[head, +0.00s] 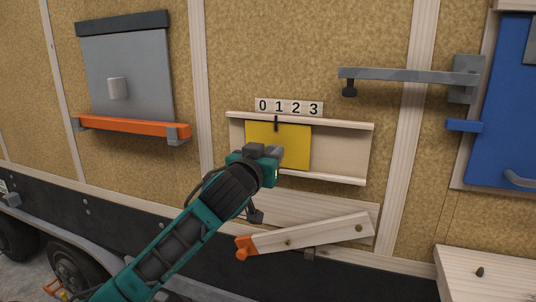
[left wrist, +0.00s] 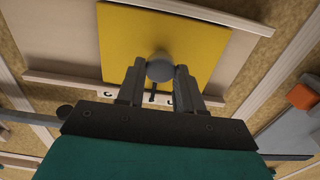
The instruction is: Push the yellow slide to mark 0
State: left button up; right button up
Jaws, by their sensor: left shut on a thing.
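The yellow slide (head: 295,140) sits in a pale wooden channel (head: 345,150) on the wall, near its left end with a narrow bare strip to its left. Its black pointer (head: 276,123) stands about under the 1, slightly left of it, on the number strip (head: 289,107) marked 0 to 3. Mark 0 (head: 262,106) is left of the pointer. My left gripper (head: 274,153) is over the slide's lower middle. In the left wrist view, its fingers (left wrist: 161,82) are shut on the round grey knob (left wrist: 160,66) of the yellow slide (left wrist: 190,38). My right gripper is not in view.
Below the channel is a tilted wooden bar (head: 315,234) with an orange end. A grey panel (head: 130,75) above an orange bar (head: 130,125) is at left. A grey metal arm (head: 400,76) and blue door (head: 510,110) are at right.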

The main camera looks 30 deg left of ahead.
pick_arm(q)
grip_shut()
jog(key=a, duration=0.2)
jog(key=s+a, duration=0.1)
jog(key=a, duration=0.1)
jog(key=shift+a, duration=0.15)
jog(key=o, duration=0.9)
grip_release()
jog(key=shift+a, duration=0.15)
jog(key=shift+s, duration=0.15)
